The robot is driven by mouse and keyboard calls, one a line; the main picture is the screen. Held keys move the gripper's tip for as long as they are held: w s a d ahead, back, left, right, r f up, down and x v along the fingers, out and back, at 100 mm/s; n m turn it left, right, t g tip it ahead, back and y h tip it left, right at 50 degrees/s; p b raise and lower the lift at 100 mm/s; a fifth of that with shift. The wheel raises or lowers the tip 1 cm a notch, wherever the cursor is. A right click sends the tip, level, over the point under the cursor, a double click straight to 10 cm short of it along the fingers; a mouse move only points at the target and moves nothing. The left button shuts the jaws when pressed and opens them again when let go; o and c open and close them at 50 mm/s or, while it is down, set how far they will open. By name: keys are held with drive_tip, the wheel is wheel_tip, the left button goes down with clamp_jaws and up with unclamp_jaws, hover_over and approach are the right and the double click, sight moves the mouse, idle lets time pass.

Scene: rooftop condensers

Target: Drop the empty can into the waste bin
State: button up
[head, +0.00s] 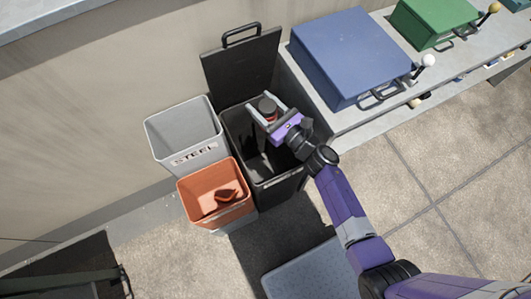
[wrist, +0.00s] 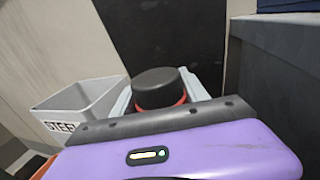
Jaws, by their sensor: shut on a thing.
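The can (head: 267,106) has a dark top and a red band and stands between the fingers of my gripper (head: 267,113). It also shows in the wrist view (wrist: 158,88), where the purple gripper body hides its lower part. My gripper is shut on it. The waste bin (head: 280,183) is tall and black, with its lid (head: 242,68) raised against the wall. My gripper and the can are over the bin's opening, towards its back. In the head view I cannot tell their exact height above the rim.
A grey bin marked STEEL (head: 185,133) and an orange bin (head: 213,190) with a reddish-brown piece inside stand left of the black bin. A blue box (head: 350,55) and a green box (head: 432,20) sit on the grey counter (head: 345,122) at right. A grey-blue flat surface (head: 310,272) is in front.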

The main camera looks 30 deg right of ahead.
drive_tip(key=shift+f+b, duration=2)
drive_tip(key=shift+f, duration=0.75)
drive_tip(key=o, duration=1.4)
drive_tip(key=shift+o, duration=0.2)
drive_tip(key=shift+s, duration=0.1)
drive_tip(key=v, duration=0.7)
drive_tip(key=shift+s+d, duration=0.15)
drive_tip(key=shift+s, duration=0.2)
